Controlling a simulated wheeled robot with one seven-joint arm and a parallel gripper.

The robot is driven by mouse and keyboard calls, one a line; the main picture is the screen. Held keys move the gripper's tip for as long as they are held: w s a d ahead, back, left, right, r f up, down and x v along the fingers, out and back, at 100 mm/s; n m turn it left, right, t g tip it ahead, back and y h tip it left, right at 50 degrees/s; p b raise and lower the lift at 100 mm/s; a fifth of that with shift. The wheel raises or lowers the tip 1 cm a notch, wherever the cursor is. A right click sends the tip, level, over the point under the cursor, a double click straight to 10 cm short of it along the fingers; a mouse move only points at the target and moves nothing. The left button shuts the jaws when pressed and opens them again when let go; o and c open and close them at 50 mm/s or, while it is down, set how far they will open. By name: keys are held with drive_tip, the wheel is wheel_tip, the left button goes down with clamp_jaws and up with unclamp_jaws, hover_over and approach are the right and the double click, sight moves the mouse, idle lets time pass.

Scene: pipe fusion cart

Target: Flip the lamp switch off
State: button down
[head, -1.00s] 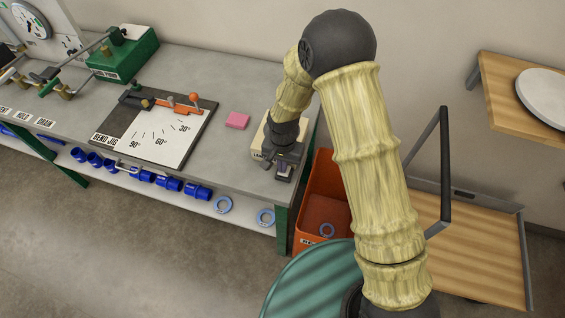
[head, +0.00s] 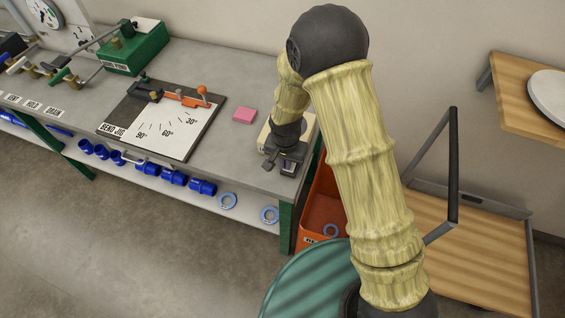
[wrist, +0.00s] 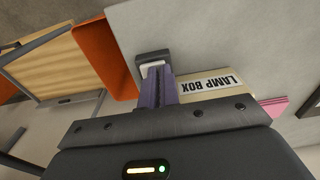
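The cream lamp box (head: 265,137) stands at the right end of the bench, largely hidden by my arm in the head view. In the wrist view its label (wrist: 208,84) reads LAMP BOX. A pale switch (wrist: 152,66) in a dark frame shows there, just beyond my fingertips. My gripper (wrist: 158,72) has its two purplish fingers together with nothing visible between them. The fingertips overlap the switch's near edge; I cannot tell whether they touch it. In the head view my gripper (head: 288,166) points down at the box's front side.
A pink block (head: 244,115) lies left of the box, and the bend jig (head: 165,122) farther left. An orange bin (head: 323,200) stands on the floor past the bench's right end. A wooden surface (head: 480,250) and a shelf (head: 510,105) are at right.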

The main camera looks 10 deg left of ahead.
drive_tip(key=shift+s+d+f, duration=0.1)
drive_tip(key=shift+d+f, duration=0.25)
drive_tip(key=shift+d, duration=0.15)
drive_tip(key=shift+w+d+r, duration=0.15)
drive_tip(key=shift+w+r, duration=0.1)
drive_tip(key=shift+w, duration=0.8)
drive_tip(key=shift+r+p, duration=0.2)
drive_tip(key=shift+p, duration=0.15)
drive_tip(key=r+p, duration=0.2)
drive_tip(key=r, duration=0.1)
drive_tip(key=s+r+p, duration=0.1)
drive_tip(key=shift+a+r, duration=0.15)
drive_tip(key=shift+a, duration=0.25)
drive_tip(key=shift+s+a+r+b, duration=0.15)
drive_tip(key=shift+r+b, duration=0.1)
drive_tip(key=shift+b, duration=0.25)
wheel_tip(320, 180, up, 9)
drive_tip(key=b, duration=0.2)
drive_tip(key=shift+s, duration=0.25)
drive_tip(key=shift+w+d, duration=0.15)
drive_tip(key=shift+d, duration=0.1)
